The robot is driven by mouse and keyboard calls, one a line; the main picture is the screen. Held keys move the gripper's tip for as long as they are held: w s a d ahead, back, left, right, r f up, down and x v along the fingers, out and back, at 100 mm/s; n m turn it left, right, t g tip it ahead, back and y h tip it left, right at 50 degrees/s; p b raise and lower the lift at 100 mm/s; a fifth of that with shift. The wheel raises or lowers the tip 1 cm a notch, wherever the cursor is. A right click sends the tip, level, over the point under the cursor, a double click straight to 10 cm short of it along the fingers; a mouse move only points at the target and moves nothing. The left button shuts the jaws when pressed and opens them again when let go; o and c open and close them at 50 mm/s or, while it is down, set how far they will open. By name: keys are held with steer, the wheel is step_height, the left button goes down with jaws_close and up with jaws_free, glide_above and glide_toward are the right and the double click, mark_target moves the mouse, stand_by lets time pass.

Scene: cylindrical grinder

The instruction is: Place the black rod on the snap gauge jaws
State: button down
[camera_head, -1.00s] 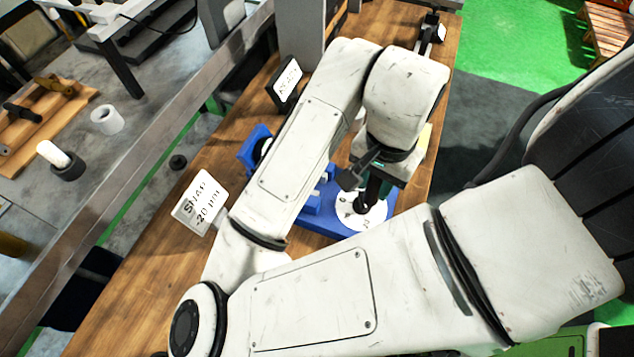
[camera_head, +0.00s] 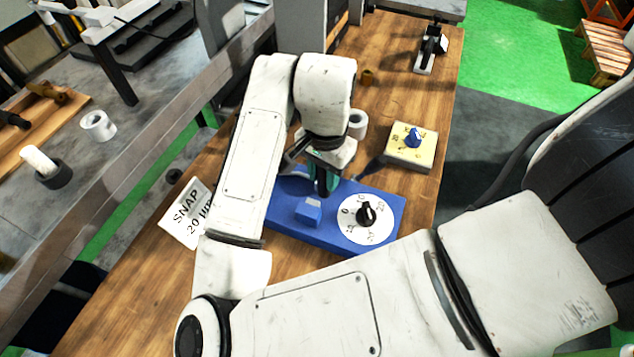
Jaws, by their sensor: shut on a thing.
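The blue snap gauge (camera_head: 388,204) lies on the wooden bench, with a white numbered dial (camera_head: 352,228) and black knob at its right end. A raised blue block (camera_head: 308,212) stands on its left part. I cannot make out clearly which parts are its jaws; my arm hides the gauge's left and back. My gripper (camera_head: 323,188) is above the gauge, just behind the blue block and left of the dial. It is shut on a dark piece, apparently the black rod, mostly hidden by the fingers. I cannot tell whether the rod touches the gauge.
A yellowish box with a blue knob (camera_head: 412,138) sits behind the gauge, right.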

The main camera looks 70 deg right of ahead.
steer(key=shift+w+d+f, duration=0.1)
steer(key=shift+w+f, duration=0.2)
steer(key=shift+f, duration=0.6)
steer(key=shift+w+d+f, duration=0.1)
steer(key=shift+w+f, duration=0.2)
steer(key=shift+f, duration=0.55)
steer(key=shift+w+d+f, duration=0.1)
steer(key=shift+w+f, duration=0.2)
steer(key=shift+f, duration=0.6)
steer(key=shift+f, duration=0.1)
steer(key=c, duration=0.8)
jaws_free()
step_height(320, 180, up, 12)
steer(key=shift+p, duration=0.4)
